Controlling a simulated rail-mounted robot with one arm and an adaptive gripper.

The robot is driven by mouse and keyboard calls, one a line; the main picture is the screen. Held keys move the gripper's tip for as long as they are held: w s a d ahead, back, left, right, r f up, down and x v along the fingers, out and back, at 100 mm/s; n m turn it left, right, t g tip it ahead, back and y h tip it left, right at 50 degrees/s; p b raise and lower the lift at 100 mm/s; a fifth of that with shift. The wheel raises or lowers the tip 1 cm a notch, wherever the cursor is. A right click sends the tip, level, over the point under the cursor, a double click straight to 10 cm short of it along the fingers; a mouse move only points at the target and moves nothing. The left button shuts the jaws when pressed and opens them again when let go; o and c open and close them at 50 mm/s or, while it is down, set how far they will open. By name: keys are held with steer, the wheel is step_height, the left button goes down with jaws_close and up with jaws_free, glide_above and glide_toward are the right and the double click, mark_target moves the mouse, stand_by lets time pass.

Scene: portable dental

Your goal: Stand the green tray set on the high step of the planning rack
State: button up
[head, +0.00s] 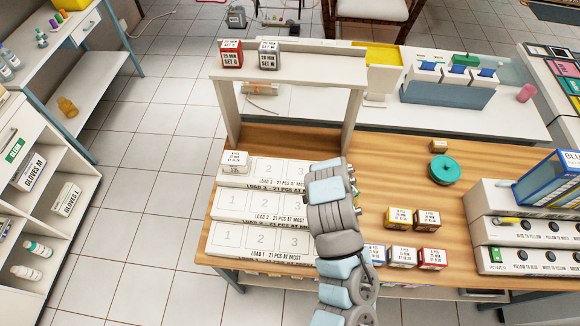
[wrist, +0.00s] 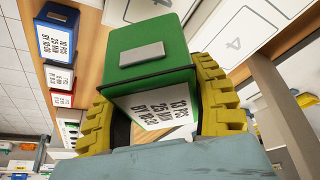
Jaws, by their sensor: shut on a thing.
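My gripper (wrist: 160,108) is shut on the green tray set (wrist: 155,72), a green box with a grey plate on one face and a white label reading about 13 PCS. Yellow fingers press its two sides in the wrist view. The rack has three white steps with numbered places. The high step (head: 290,170) is at the back. A white-labelled set (head: 234,161) stands at its place 1; places 2 and 3 look empty. A place marked 4 shows in the wrist view (wrist: 235,42).
A raised shelf (head: 300,68) on posts stands behind the rack, with red (head: 231,54) and grey (head: 269,55) sets on it. Several sets, including yellow (head: 398,218) and red (head: 432,258), stand right of my arm. A teal round pot (head: 444,169) is farther right.

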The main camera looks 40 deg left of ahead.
steer(key=s+a+r+m+g+h+p, duration=0.1)
steer(key=s+a+r+m+p, duration=0.3)
steer(key=s+a+p, duration=0.4)
steer(key=s+a+r+m+g+h+p, duration=0.1)
steer(key=s+a+r+m+p, duration=0.25)
steer(key=s+a, duration=0.4)
steer(key=b, duration=1.2)
glide_above(275, 170)
steer(key=s+d, duration=0.1)
steer(key=s, duration=0.3)
steer(key=shift+m, duration=0.25)
steer(key=f, duration=0.5)
steer(key=shift+w+d+f, duration=0.15)
steer(key=shift+w+f, duration=0.05)
steer(key=shift+w+a+f+b, duration=0.1)
steer(key=shift+w+a+b, duration=0.15)
steer(key=shift+b, duration=0.2)
steer(key=shift+w+p, duration=0.1)
steer(key=shift+p, duration=0.2)
steer(key=shift+w+a+f, duration=0.35)
steer(key=shift+w+f, duration=0.15)
steer(key=shift+f, duration=0.2)
steer(key=shift+w+a+f, duration=0.3)
steer(key=shift+w+f, duration=0.2)
steer(key=shift+f, duration=0.2)
steer(key=shift+a+f, duration=0.1)
steer(key=shift+f, duration=0.1)
steer(key=shift+w+a+f+b, duration=0.15)
steer(key=shift+f+b, duration=0.3)
steer(key=shift+f, duration=1.2)
